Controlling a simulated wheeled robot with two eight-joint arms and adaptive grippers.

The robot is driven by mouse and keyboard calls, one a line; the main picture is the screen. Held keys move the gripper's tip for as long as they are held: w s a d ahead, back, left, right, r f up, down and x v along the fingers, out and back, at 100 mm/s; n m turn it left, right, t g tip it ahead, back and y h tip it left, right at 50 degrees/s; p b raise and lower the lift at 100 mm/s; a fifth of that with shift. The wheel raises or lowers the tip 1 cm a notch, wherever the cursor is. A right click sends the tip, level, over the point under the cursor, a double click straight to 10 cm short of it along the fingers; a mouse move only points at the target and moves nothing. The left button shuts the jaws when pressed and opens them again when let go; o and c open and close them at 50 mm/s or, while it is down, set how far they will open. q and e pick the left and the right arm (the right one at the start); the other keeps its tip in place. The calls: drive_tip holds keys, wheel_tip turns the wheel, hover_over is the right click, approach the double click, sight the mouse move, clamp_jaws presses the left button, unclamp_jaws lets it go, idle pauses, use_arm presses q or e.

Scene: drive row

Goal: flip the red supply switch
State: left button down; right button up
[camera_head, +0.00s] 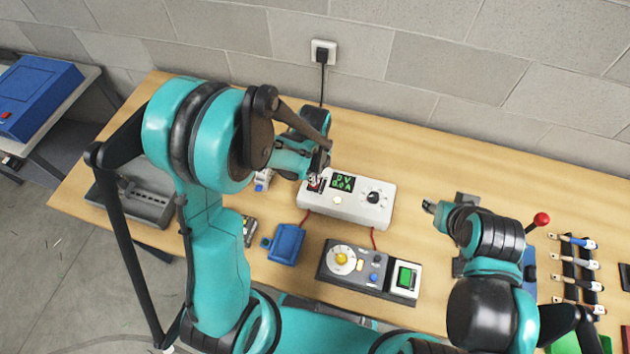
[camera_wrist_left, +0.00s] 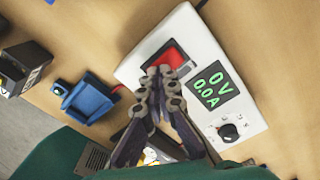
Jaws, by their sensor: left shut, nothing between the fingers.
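The white power supply (camera_head: 345,203) stands on the wooden bench. Its green display (camera_wrist_left: 213,86) reads 0 V and 0.0 A in the left wrist view. The red supply switch (camera_wrist_left: 168,60) sits in a dark frame beside the display. In the head view my gripper mostly covers the switch. My left gripper (camera_wrist_left: 164,80) is shut and empty, its tips over the lower edge of the switch; I cannot tell whether they touch it. It also shows in the head view (camera_head: 322,168). My right gripper (camera_head: 429,207) hangs over the bench to the right of the supply, its fingers too small to read.
A black knob (camera_head: 373,198) is on the supply's right. A red-balled lever (camera_head: 541,219) is at the right. A cable runs up to a wall socket (camera_head: 323,52).

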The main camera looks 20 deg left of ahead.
use_arm(q)
drive_tip(key=shift+f+b, duration=0.35)
drive_tip(key=shift+f, duration=0.1)
drive_tip(key=shift+r, duration=0.2)
drive_tip(key=shift+r+p, duration=2.5)
drive_tip(key=shift+r, duration=0.9)
drive_tip(key=shift+f, duration=0.1)
